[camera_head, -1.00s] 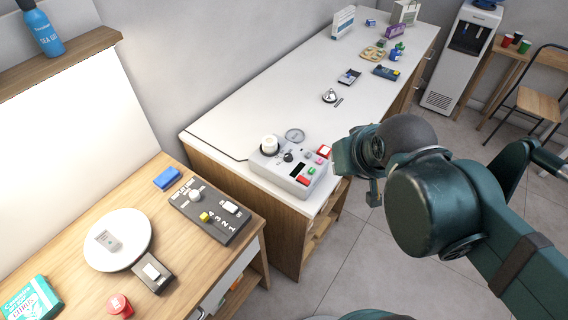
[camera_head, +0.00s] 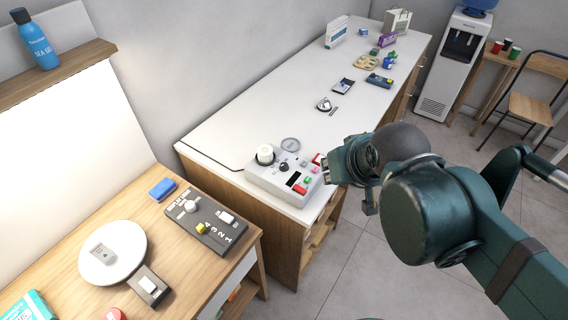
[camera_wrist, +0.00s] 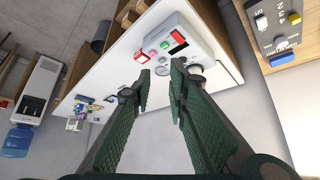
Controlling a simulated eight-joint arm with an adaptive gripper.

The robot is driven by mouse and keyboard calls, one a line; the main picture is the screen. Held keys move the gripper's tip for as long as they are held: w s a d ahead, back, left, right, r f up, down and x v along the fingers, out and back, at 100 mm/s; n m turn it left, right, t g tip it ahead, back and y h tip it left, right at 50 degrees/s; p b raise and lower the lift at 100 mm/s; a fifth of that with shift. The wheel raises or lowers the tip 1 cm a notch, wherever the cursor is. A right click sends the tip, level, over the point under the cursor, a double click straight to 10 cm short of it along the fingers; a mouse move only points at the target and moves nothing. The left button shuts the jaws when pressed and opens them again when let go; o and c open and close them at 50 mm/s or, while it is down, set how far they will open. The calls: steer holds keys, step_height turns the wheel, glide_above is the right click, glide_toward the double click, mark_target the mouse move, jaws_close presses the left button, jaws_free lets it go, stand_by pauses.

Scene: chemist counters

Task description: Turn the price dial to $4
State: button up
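A grey console (camera_head: 262,186) stands on the near corner of the white counter, with a black knob (camera_head: 284,166), a white cylinder (camera_head: 265,153), a dark display and small coloured buttons. A dark panel (camera_head: 180,222) on the wooden desk has a white knob (camera_head: 190,206), a yellow knob (camera_head: 201,228) and numerals. I cannot read which knob is the price dial. My gripper (camera_head: 328,170) hangs just right of the console. In the wrist view my gripper (camera_wrist: 161,72) is open and empty, with the console (camera_wrist: 207,45) beyond its fingertips and the dark panel (camera_wrist: 283,38) at upper right.
A white plate (camera_head: 132,238) with a small grey item and a blue block (camera_head: 162,189) lie on the desk. A bell (camera_head: 324,103) and several small boxes stand farther along the counter.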

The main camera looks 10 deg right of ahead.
steer(key=o, duration=0.4)
steer(key=shift+w+r, duration=0.1)
steer(key=shift+c, duration=0.2)
steer(key=n+g+p, duration=0.7)
steer(key=n+p, duration=0.3)
steer(key=n, duration=0.4)
glide_above(284, 164)
steer(key=shift+f, duration=5.8)
steer(key=shift+f, duration=0.1)
steer(key=shift+f, duration=3.8)
